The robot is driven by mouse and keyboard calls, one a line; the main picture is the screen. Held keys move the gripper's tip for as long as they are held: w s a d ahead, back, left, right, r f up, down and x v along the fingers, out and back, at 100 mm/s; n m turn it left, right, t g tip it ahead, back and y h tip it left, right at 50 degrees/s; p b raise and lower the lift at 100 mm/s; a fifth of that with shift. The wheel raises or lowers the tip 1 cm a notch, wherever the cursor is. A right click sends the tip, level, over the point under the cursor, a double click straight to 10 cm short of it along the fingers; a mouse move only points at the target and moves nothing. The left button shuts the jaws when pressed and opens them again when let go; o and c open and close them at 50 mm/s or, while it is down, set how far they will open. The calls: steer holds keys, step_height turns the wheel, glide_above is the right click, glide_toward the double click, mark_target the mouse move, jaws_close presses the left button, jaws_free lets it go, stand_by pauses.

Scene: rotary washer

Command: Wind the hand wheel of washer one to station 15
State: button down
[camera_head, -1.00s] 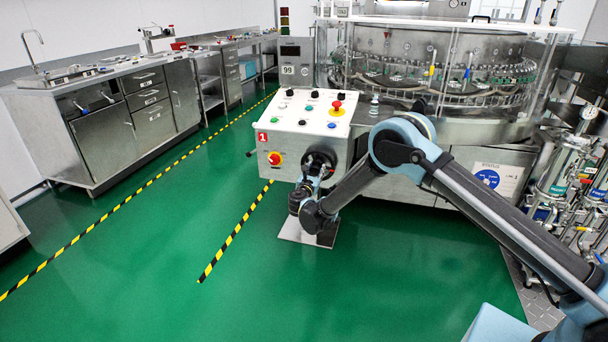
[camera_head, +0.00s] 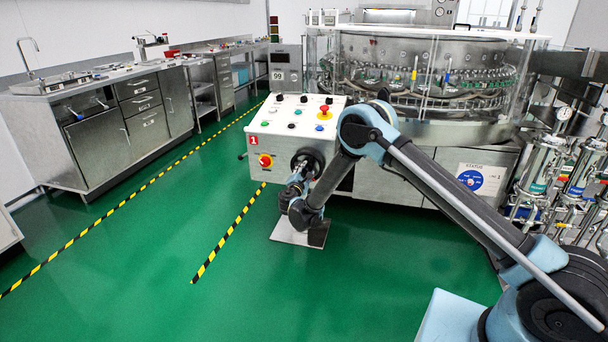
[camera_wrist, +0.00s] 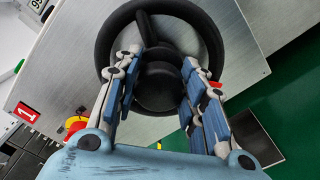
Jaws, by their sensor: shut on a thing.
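The hand wheel (camera_head: 309,158) is dark and round, on the front of the control box (camera_head: 265,152) marked with a red "1" label (camera_head: 254,140). In the head view my gripper (camera_head: 303,178) partly hides the wheel. I see no readable station number.
A red emergency button (camera_head: 324,110) sits on the box top and a red-yellow rotary switch (camera_head: 265,161) on its front. The glass-guarded washer (camera_head: 420,70) stands behind. A steel plate (camera_head: 293,234) lies below the wheel. Green floor is clear to the left, before the steel counters (camera_head: 95,150).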

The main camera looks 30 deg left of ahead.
steer(key=m, duration=0.6)
steer(key=shift+w+d+f+m, duration=0.2)
steer(key=shift+d+m, duration=0.1)
steer(key=shift+m, duration=0.1)
stand_by(0.4)
steer(key=c, duration=1)
jaws_free()
steer(key=shift+s+a, duration=0.1)
steer(key=shift+a, duration=0.05)
steer(key=shift+s, duration=0.15)
steer(key=shift+s, duration=0.35)
steer(key=v, duration=1.1)
steer(key=shift+w, duration=0.1)
